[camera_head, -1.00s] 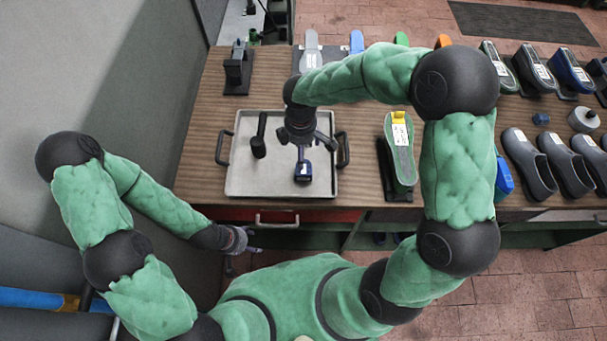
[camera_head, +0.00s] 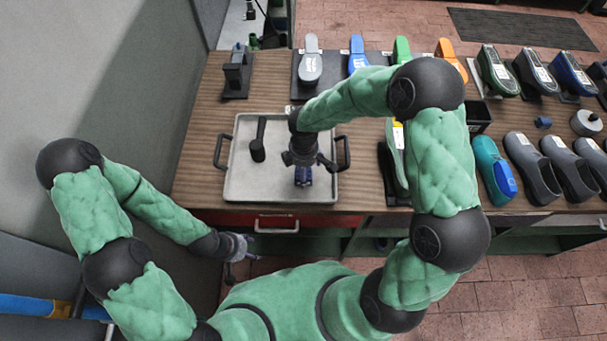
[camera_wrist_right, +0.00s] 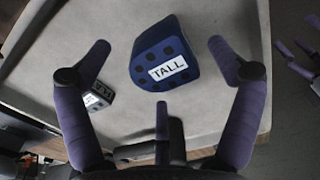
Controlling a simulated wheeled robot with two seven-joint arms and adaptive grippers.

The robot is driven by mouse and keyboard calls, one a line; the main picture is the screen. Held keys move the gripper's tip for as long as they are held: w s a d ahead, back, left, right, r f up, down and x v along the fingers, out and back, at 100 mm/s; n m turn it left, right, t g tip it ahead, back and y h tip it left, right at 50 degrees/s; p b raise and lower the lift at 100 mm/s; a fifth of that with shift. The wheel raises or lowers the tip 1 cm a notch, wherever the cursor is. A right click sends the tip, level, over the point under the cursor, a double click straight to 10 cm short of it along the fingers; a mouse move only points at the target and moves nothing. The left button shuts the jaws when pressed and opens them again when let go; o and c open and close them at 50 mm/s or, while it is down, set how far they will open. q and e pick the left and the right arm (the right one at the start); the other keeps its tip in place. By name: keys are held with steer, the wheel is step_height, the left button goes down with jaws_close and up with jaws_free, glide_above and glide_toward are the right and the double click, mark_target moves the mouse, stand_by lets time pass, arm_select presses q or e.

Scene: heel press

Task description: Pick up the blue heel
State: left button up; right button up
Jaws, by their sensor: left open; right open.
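The blue heel (camera_head: 303,178) sits in the metal tray (camera_head: 232,185) and is mostly hidden under my right gripper in the head view. In the right wrist view the heel (camera_wrist_right: 160,38) is a dark blue block with dark round holes and a white label reading TALL. My right gripper (camera_head: 303,160) is above the heel, with its fingers open. The wrist view shows its fingers (camera_wrist_right: 158,62) spread around the heel's sides, with visible gaps. My left gripper (camera_head: 238,250) is open and empty, low in front of the bench, away from the heel.
A small dark labelled block (camera_wrist_right: 98,96) shows beside a finger in the wrist view. A black press-like fixture (camera_head: 237,72) is at the back left. Shoes (camera_head: 528,160) and coloured soles (camera_head: 357,55) occupy the right and back.

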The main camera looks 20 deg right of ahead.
steer(key=shift+f, duration=0.95)
steer(key=c, duration=1.4)
